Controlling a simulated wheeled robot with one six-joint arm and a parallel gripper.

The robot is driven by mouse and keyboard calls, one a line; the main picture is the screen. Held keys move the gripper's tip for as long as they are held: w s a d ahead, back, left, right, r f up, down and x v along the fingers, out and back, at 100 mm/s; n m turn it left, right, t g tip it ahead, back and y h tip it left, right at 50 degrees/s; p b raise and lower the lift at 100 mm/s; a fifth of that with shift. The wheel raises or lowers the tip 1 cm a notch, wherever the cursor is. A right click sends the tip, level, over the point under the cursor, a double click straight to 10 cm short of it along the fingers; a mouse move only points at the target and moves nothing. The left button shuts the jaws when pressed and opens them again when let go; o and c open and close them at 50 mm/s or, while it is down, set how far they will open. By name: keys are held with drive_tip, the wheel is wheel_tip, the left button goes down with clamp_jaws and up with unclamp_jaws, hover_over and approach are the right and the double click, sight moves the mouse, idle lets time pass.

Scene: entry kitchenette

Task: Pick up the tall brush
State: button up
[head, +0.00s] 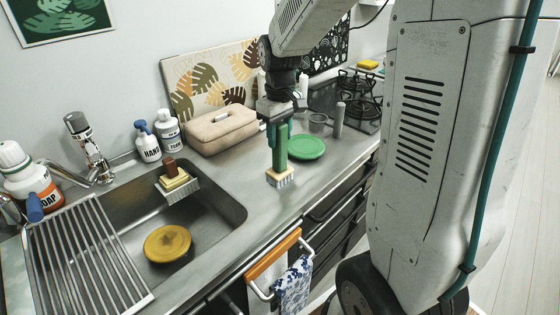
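The tall brush (281,152) has a green upright handle, a wooden block and pale bristles. It is upright at the front part of the steel counter (238,171), right of the sink. I cannot tell whether its bristles touch the counter. My gripper (279,128) points down at the top of the handle, with a teal finger close along the handle's left side. The other finger is not clear, so I cannot tell whether the gripper is closed on the handle.
A green plate (306,147) lies right behind the brush. A grey cup (318,124), a grey cylinder (338,120) and the stove (357,92) stand beyond. A beige case (220,130) is behind left. The sink (215,212) holds a yellow round thing (167,244); another brush (176,183) is at its back.

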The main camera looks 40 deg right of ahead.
clamp_jaws()
